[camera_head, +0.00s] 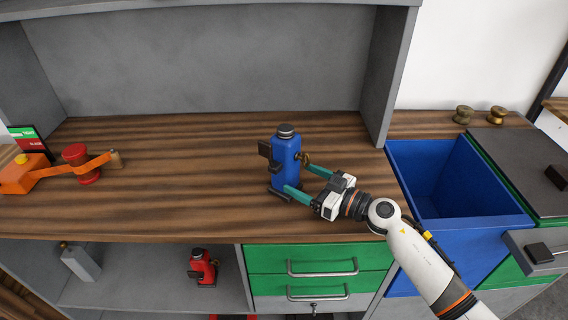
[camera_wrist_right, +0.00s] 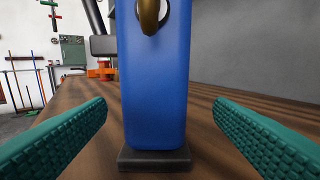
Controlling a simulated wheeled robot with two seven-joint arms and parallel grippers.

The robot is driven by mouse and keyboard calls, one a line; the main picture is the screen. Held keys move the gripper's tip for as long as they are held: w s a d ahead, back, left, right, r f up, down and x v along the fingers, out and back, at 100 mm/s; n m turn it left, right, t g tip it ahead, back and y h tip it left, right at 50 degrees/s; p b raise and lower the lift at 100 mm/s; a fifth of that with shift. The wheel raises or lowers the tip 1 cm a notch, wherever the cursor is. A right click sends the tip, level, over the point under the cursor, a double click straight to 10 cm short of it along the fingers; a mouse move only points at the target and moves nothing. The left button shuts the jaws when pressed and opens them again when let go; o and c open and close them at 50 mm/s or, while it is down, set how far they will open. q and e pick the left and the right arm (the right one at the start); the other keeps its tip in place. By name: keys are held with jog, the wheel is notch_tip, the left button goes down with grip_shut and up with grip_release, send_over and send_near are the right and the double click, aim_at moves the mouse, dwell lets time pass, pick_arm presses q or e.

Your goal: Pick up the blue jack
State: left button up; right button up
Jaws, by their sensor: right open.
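The blue jack (camera_head: 286,163) stands upright on the wooden worktop, with a dark cap, a dark bracket on its left and a brass-coloured fitting on its right. My right gripper (camera_head: 297,176) reaches in from the right with its two green fingers open, one near the jack's lower front and one further back. In the right wrist view the blue jack (camera_wrist_right: 154,80) stands upright on its dark base between the spread fingers (camera_wrist_right: 160,130), with a gap on both sides. My left gripper is not in view.
An orange belt device (camera_head: 60,172) with a red pulley is at the worktop's left. A blue bin (camera_head: 455,180) is at the right. A red jack (camera_head: 201,268) and a grey one (camera_head: 80,263) stand on the shelf below. The worktop (camera_head: 190,200) left of the blue jack is clear.

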aim_at(279, 169)
jog(key=shift+w+a, duration=0.4)
jog(key=shift+a, duration=0.2)
jog(key=shift+w+a, duration=0.15)
jog(key=shift+a, duration=0.1)
jog(key=x, duration=0.2)
jog(key=b+x, duration=0.1)
jog(key=x, duration=0.1)
jog(key=shift+a+f, duration=0.2)
jog(key=shift+w+a, duration=0.2)
jog(key=shift+a, duration=0.2)
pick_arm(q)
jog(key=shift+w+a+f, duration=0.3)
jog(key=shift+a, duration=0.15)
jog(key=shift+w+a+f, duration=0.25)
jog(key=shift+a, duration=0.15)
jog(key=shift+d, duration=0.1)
pick_arm(e)
jog(key=shift+d, duration=0.1)
jog(key=shift+c, duration=1.2)
grip_shut()
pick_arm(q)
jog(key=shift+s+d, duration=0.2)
pick_arm(e)
jog(key=shift+r, duration=0.3)
